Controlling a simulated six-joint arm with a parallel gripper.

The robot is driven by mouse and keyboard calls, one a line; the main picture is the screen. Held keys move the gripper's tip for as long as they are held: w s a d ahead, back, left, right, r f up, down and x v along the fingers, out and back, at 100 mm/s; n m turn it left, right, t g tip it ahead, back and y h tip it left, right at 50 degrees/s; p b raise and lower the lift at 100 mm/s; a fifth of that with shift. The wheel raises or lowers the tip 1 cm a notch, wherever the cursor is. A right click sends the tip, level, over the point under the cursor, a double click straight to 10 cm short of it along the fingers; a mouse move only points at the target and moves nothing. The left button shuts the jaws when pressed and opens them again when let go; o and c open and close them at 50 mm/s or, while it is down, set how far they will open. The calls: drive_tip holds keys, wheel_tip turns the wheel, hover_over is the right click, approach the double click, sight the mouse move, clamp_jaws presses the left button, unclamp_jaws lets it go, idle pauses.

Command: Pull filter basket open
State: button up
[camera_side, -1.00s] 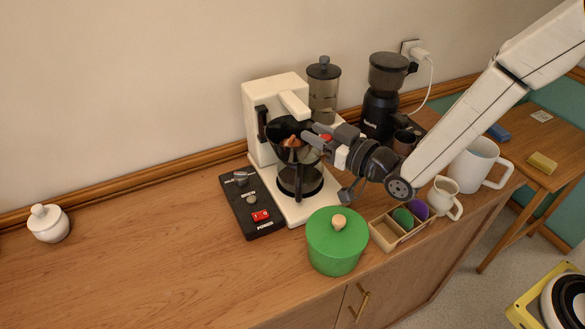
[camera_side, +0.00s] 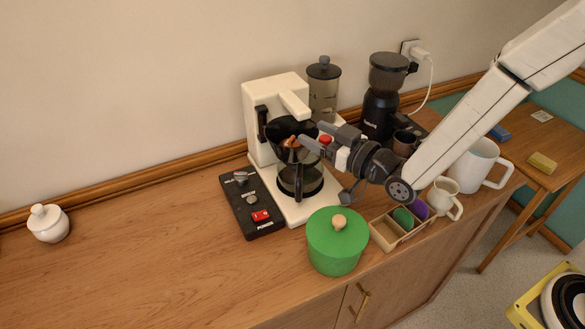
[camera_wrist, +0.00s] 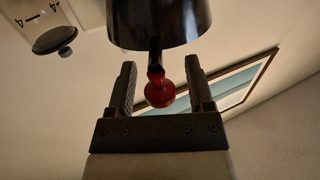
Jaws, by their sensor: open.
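The filter basket (camera_side: 281,133) is a black cone on the white coffee maker (camera_side: 262,98), above the glass carafe (camera_side: 298,182). Something brown shows inside it. Its red knob (camera_side: 325,139) is on a short stem. In the wrist view, the basket (camera_wrist: 160,22) is a dark cylinder at the top, with the red knob (camera_wrist: 160,92) below it. My gripper (camera_side: 311,134) is open at the basket's right side. In the wrist view, my gripper (camera_wrist: 160,62) has one finger on each side of the stem and knob, with gaps visible on both sides.
A black control box (camera_side: 252,204) with a red switch lies left of the coffee maker. A green lidded pot (camera_side: 337,246) and a divided wooden box (camera_side: 385,236) stand in front. A black grinder (camera_side: 380,108) stands behind my gripper. The counter's left part is mostly clear.

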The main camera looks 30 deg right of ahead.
drive_tip(key=shift+v, duration=3.7)
drive_tip(key=shift+w+a+r, duration=0.1)
drive_tip(key=shift+w+r, duration=0.05)
drive_tip(key=c, duration=0.9)
drive_tip(key=shift+w+r+y, duration=0.1)
drive_tip(key=shift+w+y, duration=0.1)
drive_tip(key=shift+y, duration=0.1)
clamp_jaws()
drive_tip(key=w+r+n+y, duration=0.1)
drive_tip(key=y, duration=0.1)
drive_tip(key=w+a+r+n+g+y, duration=0.1)
drive_tip(key=w+r+n+y, duration=0.1)
drive_tip(key=y, duration=0.1)
drive_tip(key=w+r+n+y, duration=0.1)
drive_tip(key=w+y, duration=0.1)
drive_tip(key=shift+w+a+r+n+g, duration=0.15)
drive_tip(key=shift+a+r+n+g, duration=0.15)
drive_tip(key=shift+r+g, duration=0.1)
drive_tip(key=d+f+n+g+y, duration=0.1)
drive_tip(key=d+f+n+g, duration=0.1)
drive_tip(key=d+n+g, duration=0.7)
drive_tip(key=d+g, duration=0.7)
drive_tip(key=shift+w+d+n, duration=0.35)
drive_tip(key=shift+d+n, duration=0.05)
